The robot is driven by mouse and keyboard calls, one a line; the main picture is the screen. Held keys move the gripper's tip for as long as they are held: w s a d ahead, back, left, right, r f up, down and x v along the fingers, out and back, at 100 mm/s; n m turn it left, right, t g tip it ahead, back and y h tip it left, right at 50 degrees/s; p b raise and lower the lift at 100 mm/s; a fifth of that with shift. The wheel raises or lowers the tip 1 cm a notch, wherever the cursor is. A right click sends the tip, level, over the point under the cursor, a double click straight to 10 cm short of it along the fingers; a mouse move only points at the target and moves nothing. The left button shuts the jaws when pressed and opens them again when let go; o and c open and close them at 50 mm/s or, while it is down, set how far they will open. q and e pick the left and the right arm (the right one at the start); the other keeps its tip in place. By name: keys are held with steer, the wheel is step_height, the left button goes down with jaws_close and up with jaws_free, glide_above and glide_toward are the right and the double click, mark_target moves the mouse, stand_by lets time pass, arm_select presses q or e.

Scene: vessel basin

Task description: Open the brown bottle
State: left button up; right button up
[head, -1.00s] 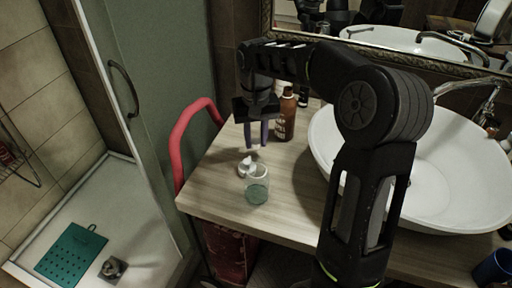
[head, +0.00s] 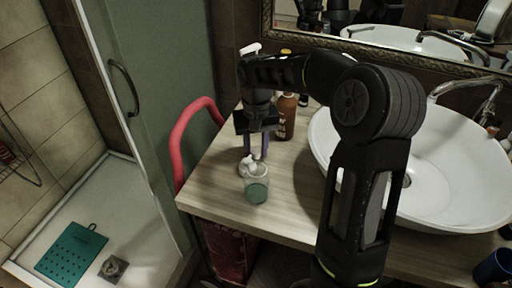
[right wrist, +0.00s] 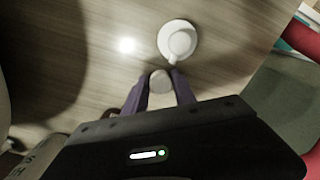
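The brown bottle (head: 286,122) stands upright on the wooden counter, just behind and right of my right gripper (head: 256,152); my arm hides its upper part. In the right wrist view my gripper (right wrist: 160,88) points down with its purple fingers on both sides of a small pale rounded piece (right wrist: 160,80), seemingly a cap gripped between the tips. I cannot tell for sure whether it came from the bottle. My left gripper is not in view.
The white basin (head: 450,185) is to the right, a red rail (head: 186,130) to the left.

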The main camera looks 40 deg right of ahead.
mark_target(256, 151)
steer(key=o, duration=0.3)
steer(key=shift+o, duration=0.2)
step_height(256, 151, up, 12)
steer(key=p, duration=0.1)
steer(key=shift+r, duration=0.15)
stand_by(0.9)
